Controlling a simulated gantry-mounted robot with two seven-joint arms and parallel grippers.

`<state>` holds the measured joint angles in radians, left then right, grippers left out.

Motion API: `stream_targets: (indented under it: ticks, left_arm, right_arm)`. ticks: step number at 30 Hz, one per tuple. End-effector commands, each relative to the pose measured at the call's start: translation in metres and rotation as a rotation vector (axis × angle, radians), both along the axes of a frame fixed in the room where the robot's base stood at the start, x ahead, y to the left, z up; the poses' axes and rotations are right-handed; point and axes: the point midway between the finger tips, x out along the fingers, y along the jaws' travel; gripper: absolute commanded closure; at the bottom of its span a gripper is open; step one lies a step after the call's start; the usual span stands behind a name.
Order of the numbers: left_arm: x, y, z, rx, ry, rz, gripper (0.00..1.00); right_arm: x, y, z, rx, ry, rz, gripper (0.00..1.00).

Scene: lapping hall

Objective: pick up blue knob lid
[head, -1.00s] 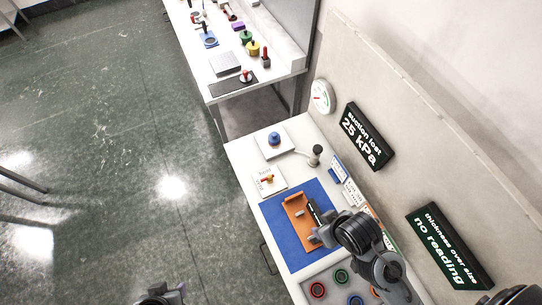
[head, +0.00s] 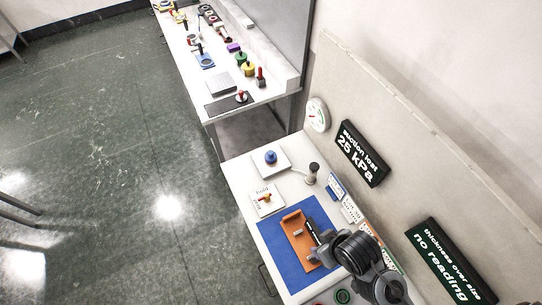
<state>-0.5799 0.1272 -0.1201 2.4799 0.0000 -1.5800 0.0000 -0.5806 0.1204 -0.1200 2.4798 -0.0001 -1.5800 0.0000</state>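The blue knob lid (head: 271,156) sits on a white square plate (head: 283,167) near the far end of the near bench, in the head view. My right gripper (head: 314,244) is over the right edge of an orange tray (head: 291,222) on the blue mat, well nearer than the lid and not touching it. Its fingers are small and dark against a black part, so I cannot tell whether they are open or shut. My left gripper is not in view.
A white card with a red and yellow piece (head: 265,198) lies between the lid and the blue mat (head: 275,248). A grey upright post (head: 312,173) stands right of the lid. Signs and a round gauge (head: 317,115) line the wall. Another bench (head: 224,117) stands beyond a gap.

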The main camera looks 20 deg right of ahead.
Motion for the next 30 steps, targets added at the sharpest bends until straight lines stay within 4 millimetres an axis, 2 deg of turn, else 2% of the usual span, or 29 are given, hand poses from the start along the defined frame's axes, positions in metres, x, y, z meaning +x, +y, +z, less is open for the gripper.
stream_targets:
  ticks: [12,14,23,30]
  left_arm:
    - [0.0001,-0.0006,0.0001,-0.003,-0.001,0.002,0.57]
    - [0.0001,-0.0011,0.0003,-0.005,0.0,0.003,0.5]
    - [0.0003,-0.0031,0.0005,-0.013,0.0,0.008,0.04]
    - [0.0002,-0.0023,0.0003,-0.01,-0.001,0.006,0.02]
  right_arm:
    - [0.0001,0.0,0.0001,0.0,0.0,0.0,0.47]
    - [0.0001,0.0,0.0001,0.0,0.0,0.0,0.47]
    - [0.0001,0.0001,0.0002,0.0,0.0,0.0,0.47]
    - [0.0001,0.0001,0.0002,0.0,-0.001,0.0,0.47]
